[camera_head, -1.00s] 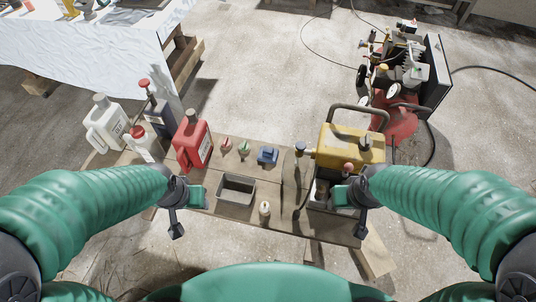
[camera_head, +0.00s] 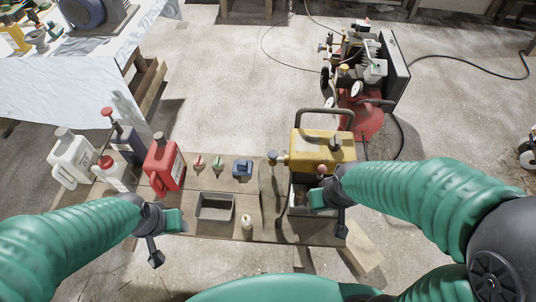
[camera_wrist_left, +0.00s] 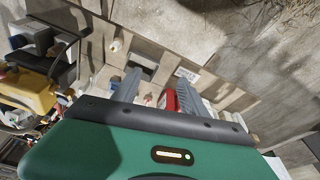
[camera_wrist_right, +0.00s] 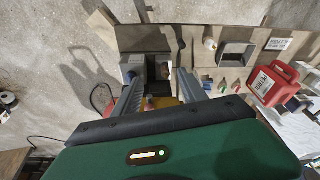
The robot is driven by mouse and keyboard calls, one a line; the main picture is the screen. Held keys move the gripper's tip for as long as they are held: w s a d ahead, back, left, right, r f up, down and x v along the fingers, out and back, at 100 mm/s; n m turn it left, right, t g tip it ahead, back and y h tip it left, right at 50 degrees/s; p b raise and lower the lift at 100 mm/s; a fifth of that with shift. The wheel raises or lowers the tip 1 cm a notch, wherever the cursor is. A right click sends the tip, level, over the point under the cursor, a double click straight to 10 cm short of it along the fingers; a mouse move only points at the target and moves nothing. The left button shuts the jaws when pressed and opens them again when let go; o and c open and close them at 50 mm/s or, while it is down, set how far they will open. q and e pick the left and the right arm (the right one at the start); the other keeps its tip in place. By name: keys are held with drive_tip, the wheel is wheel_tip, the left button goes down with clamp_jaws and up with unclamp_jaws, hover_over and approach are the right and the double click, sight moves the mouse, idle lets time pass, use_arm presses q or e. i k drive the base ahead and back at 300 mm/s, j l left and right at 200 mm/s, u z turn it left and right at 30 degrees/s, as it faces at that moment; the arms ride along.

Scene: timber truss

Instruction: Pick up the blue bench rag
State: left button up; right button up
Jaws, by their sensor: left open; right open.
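A small blue folded item (camera_head: 242,168), which looks like the blue rag, lies on the wooden bench (camera_head: 262,228) behind the grey tray. My left gripper (camera_head: 174,220) is open and empty over the bench's left front part, left of the grey tray and short of the blue item. My right gripper (camera_head: 318,198) is open at the bench's right end, by the yellow machine and the grey box. In the right wrist view its spread fingers (camera_wrist_right: 159,75) point toward that box, apart from the blue item.
A grey tray (camera_head: 214,206) and a small white bottle (camera_head: 247,221) stand at the front. A red canister (camera_head: 163,166) and white jugs (camera_head: 73,158) stand left. Small red and green items (camera_head: 207,162) lie near the blue one. The yellow machine (camera_head: 318,146) stands right.

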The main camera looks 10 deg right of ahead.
sight(240, 166)
drive_tip(key=i+j+z, duration=0.3)
drive_tip(key=i+j, duration=0.15)
drive_tip(key=j, duration=0.15)
drive_tip(key=i+j+z, duration=0.15)
drive_tip(key=j, duration=0.2)
drive_tip(key=i+j+z, duration=0.15)
drive_tip(key=j+z, duration=0.2)
drive_tip(key=z, duration=0.9)
drive_tip(key=i, duration=0.05)
